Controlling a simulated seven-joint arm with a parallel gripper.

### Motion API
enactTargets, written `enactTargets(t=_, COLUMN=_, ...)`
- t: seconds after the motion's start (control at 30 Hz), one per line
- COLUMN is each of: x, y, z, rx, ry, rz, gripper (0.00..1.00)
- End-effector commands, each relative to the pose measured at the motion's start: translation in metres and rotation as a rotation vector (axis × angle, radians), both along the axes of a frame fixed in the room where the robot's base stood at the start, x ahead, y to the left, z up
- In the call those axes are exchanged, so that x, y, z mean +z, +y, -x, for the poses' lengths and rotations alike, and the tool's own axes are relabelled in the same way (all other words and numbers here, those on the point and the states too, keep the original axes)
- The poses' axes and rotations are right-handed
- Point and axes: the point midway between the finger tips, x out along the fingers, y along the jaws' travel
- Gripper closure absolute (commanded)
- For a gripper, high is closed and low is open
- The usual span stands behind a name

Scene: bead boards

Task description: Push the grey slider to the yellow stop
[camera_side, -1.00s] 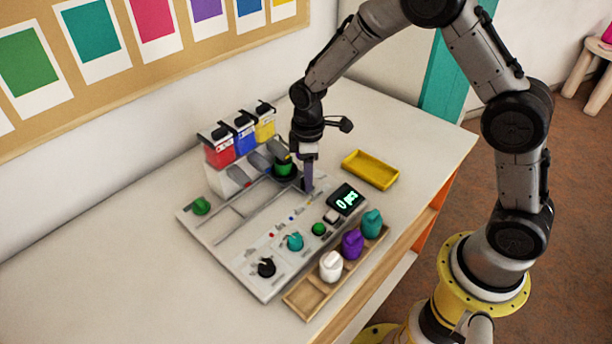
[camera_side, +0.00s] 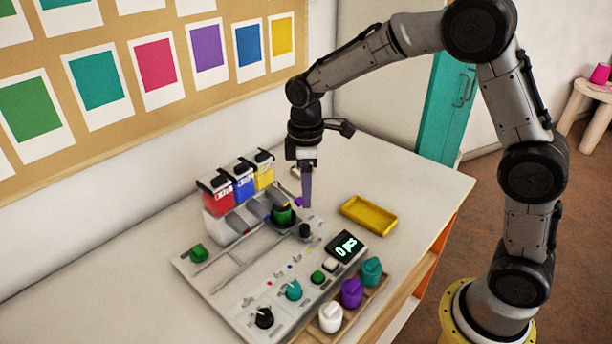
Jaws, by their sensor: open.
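A small dark grey knob (camera_side: 304,231), which looks like the slider, stands upright near the back right end of the grey board (camera_side: 226,297). Small coloured marks run in a row along the board in front of it. I cannot clearly make out which one is the yellow stop. My gripper (camera_side: 307,203) points down, open and empty, with its purple-grey fingers above and just behind the knob in the picture. A gap shows between the fingertips and the knob. The two fingers overlap in this view.
Red, blue and yellow bins (camera_side: 238,184) stand behind the board, with a green-and-black cup (camera_side: 282,215) near the knob. A yellow tray (camera_side: 369,215) lies to the right. A counter display (camera_side: 346,245) reads 0 pcs. Teal, purple and white pegs stand in a wooden rack at front.

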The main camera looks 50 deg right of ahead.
Motion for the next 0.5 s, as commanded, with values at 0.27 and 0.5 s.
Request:
enactTargets(t=0.27, x=0.03, y=0.0, z=0.0, rx=0.0, ry=-0.001, rz=0.0, gripper=0.38)
enactTargets(t=0.5, x=0.032, y=0.0, z=0.0, rx=0.0, ry=0.001, rz=0.001, gripper=0.38)
